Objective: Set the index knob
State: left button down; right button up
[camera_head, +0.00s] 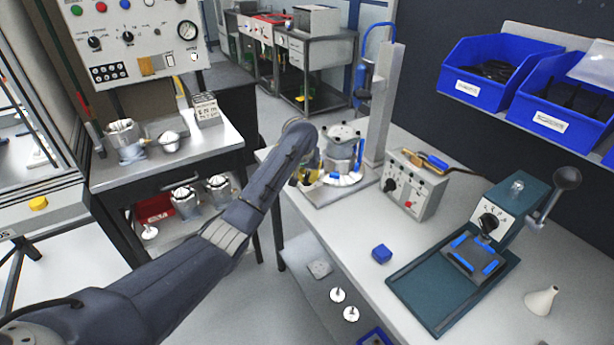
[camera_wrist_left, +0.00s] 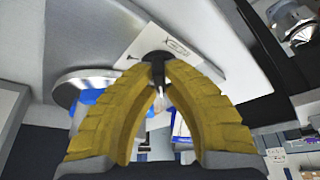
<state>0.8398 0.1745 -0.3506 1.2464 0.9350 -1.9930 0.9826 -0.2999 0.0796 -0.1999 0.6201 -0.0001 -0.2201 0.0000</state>
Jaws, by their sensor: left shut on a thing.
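The index knob (camera_wrist_left: 157,57) shows in the left wrist view as a small black knob in front of a pale plate with dark markings (camera_wrist_left: 181,44). The yellow fingers of my left gripper (camera_wrist_left: 158,72) come together on the knob, shut on it. A thin light tip shows below the knob between the fingers. In the head view my left arm reaches to the fixture on the bench, and a little of the yellow left gripper (camera_head: 303,176) shows beside a metal housing (camera_head: 343,150). The knob is hidden there by my arm. My right gripper is not in view.
A post (camera_head: 382,105) stands behind the housing. Blue bins (camera_head: 497,68) hang at the back right. The bench front is mostly clear.

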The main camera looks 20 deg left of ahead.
pick_arm(q)
jog(key=shift+n+g+y, duration=0.3)
jog(key=shift+n+y, duration=0.4)
jog(key=shift+n, duration=1.2)
jog(key=c, duration=1.5)
grip_release()
jog(key=shift+o, duration=0.2)
jog(key=shift+s+d+r, duration=0.15)
jog(key=shift+d+r, duration=0.05)
jog(key=shift+r, duration=0.3)
jog(key=v, duration=1)
jog(key=shift+s+r, duration=0.25)
jog(key=shift+r, duration=0.1)
